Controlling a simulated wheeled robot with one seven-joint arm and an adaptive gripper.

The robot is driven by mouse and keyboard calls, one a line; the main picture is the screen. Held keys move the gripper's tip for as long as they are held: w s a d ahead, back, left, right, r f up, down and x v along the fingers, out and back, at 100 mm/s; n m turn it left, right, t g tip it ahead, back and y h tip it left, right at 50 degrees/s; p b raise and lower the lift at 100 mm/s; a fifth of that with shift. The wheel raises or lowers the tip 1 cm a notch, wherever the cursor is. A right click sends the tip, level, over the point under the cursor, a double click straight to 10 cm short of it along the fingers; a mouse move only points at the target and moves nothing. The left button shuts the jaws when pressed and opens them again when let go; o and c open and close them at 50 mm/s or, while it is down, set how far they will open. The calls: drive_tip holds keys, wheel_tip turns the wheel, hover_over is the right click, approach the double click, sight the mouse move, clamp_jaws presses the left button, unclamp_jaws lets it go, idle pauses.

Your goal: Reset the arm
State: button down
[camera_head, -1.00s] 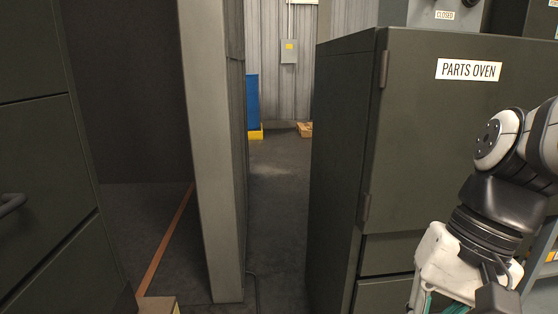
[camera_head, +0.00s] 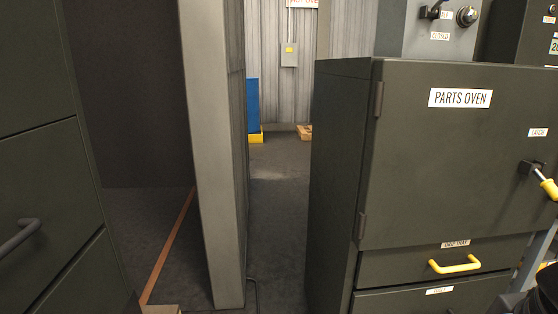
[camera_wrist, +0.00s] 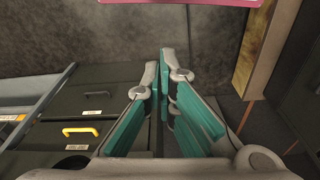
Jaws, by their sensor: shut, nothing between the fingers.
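My gripper (camera_wrist: 159,75) shows in the wrist view, with grey links and teal pads. Its fingertips are together and nothing is seen between them. It hangs over the floor, with the oven's drawer front to its left in that view. In the head view the gripper is out of sight. A dark rounded part at the bottom right corner there may be my arm.
The parts oven (camera_head: 450,150) stands right, its door shut, with a yellow-tipped latch handle (camera_head: 549,188) and yellow drawer handle (camera_head: 455,265). A grey panel edge (camera_head: 212,150) stands left of a clear floor gap (camera_head: 278,220). A drawer cabinet (camera_head: 40,190) is far left.

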wheel_tip(320, 180, up, 22)
drive_tip(key=s+t+p, duration=0.1)
drive_tip(key=t+p, duration=0.2)
drive_tip(key=p, duration=1.5)
drive_tip(key=shift+d+f+p, duration=0.2)
drive_tip(key=shift+p, duration=0.2)
